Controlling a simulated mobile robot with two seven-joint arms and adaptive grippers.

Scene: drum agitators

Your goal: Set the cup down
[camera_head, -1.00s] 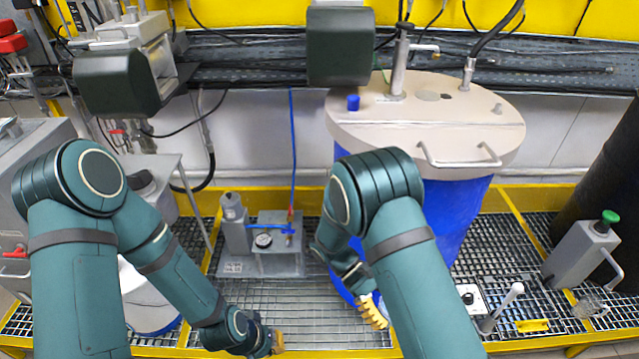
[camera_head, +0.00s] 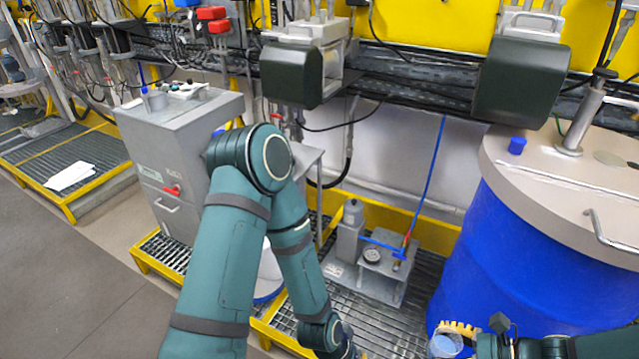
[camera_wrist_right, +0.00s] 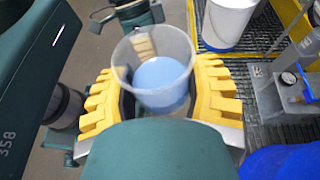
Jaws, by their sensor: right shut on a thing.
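A clear cup (camera_wrist_right: 155,75) with blue contents is upright between the yellow fingers of my right gripper (camera_wrist_right: 160,95) in the right wrist view. The gripper is shut on its sides. In the head view the cup (camera_head: 446,344) and the right gripper (camera_head: 458,334) are at the bottom edge, in front of the blue drum. My left gripper (camera_head: 350,352) is at the bottom edge of the head view, left of the cup. Its fingers are mostly cut off, so its opening is unclear.
A grey cabinet (camera_head: 185,150) with a flat top stands at the left. A grey pump stand with a gauge (camera_head: 370,256) is on the grating. The blue drum (camera_head: 540,260) with a beige lid fills the right. Open floor (camera_head: 70,280) lies at the lower left.

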